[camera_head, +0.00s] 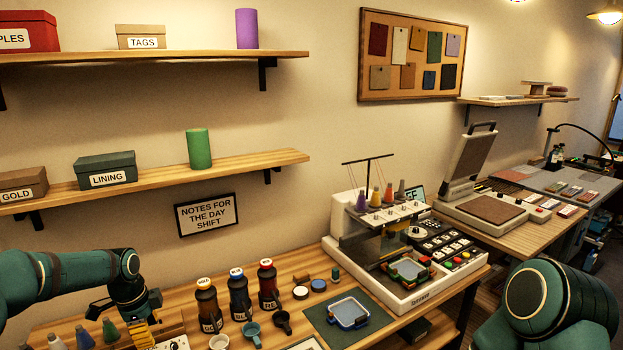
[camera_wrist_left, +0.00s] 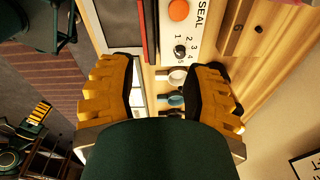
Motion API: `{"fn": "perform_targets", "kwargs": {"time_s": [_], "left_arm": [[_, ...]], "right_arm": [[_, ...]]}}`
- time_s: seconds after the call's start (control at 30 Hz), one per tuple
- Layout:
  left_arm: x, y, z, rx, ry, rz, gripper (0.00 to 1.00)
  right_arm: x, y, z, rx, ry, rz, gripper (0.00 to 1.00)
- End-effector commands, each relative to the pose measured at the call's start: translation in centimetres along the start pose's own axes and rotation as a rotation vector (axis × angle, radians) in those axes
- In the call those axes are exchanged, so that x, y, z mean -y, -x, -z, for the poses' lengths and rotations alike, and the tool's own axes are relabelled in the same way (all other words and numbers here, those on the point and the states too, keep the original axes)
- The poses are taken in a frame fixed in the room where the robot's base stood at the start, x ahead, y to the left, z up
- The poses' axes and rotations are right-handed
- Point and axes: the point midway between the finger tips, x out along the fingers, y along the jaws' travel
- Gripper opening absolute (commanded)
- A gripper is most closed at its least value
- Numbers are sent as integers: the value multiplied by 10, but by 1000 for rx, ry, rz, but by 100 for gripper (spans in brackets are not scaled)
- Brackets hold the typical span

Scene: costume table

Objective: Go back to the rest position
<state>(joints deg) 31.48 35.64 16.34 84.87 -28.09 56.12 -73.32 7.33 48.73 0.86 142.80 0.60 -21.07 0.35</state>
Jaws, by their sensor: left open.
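My left gripper (camera_head: 141,332) is low at the left of the head view, over the left part of the wooden table (camera_head: 290,335). In the left wrist view, its yellow fingers stand wide apart (camera_wrist_left: 162,92), and nothing is held between them. A panel marked SEAL with an orange button (camera_wrist_left: 179,9) and a numbered knob lies beyond the fingers. Small cups (camera_wrist_left: 172,76) show in the gap between the fingers.
Dark bottles (camera_head: 239,297) stand right of my left gripper, with cups (camera_head: 252,333) in front. Thread cones (camera_head: 84,338) stand to its left. An embroidery machine (camera_head: 395,250) and a heat press (camera_head: 480,200) stand farther right. Shelves (camera_head: 250,159) hang above.

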Motion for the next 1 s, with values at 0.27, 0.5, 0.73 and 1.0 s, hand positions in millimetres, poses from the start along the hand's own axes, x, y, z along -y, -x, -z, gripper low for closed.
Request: {"fn": "perform_targets", "kwargs": {"time_s": [0.27, 0.5, 0.73, 1.0], "left_arm": [[-66, -93, 102, -171, 285, -41, 50], [-177, -165, 173, -275, 728, -138, 50], [-280, -194, 184, -266, 1164, -185, 50], [-317, -198, 175, -249, 1357, -171, 50]], "right_arm": [[1, 0, 0, -1, 2, 1, 47], [0, 0, 0, 0, 1, 1, 47], [0, 0, 0, -1, 1, 1, 47], [0, 0, 0, -1, 1, 1, 47]]}}
